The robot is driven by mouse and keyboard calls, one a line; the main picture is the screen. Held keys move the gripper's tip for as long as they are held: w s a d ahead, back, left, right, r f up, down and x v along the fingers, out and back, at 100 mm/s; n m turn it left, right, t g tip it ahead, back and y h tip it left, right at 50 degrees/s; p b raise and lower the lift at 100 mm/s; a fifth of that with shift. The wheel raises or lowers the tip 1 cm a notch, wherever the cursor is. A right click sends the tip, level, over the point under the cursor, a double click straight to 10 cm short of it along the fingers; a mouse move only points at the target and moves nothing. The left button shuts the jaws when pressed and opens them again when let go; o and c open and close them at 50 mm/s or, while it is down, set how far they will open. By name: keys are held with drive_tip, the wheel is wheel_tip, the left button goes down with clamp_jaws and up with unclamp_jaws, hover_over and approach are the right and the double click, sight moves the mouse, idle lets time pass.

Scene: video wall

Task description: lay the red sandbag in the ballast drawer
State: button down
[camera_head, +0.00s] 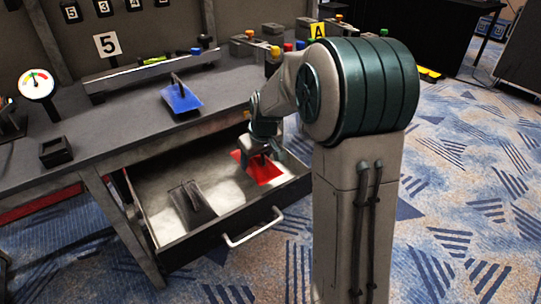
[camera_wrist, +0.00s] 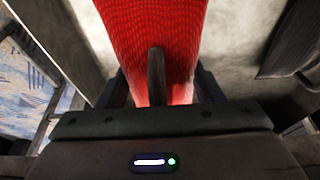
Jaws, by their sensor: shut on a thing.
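The red sandbag (camera_head: 264,170) is inside the open ballast drawer (camera_head: 160,238), toward its right end. It looks low, at or close to the drawer floor; I cannot tell whether it touches. My gripper (camera_head: 261,150) reaches down into the drawer and is shut on the sandbag's dark handle. In the wrist view the red sandbag (camera_wrist: 150,35) fills the middle, with its dark handle (camera_wrist: 156,75) between my fingers, which are mostly hidden behind the gripper body.
A blue bag (camera_head: 181,98) lies on the bench top (camera_head: 120,130). The drawer's pull handle (camera_head: 252,228) sticks out in front. The drawer's left end has bare floor.

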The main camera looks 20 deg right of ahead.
drive_tip(key=shift+w+a+f, duration=0.15)
drive_tip(key=shift+w+a, duration=0.05)
drive_tip(key=shift+a, duration=0.1)
drive_tip(key=shift+f+b, duration=1)
drive_tip(key=shift+f, duration=0.95)
drive_tip(key=shift+f, duration=0.15)
drive_tip(key=shift+c, duration=2)
unclamp_jaws()
drive_tip(key=shift+s+f, duration=0.1)
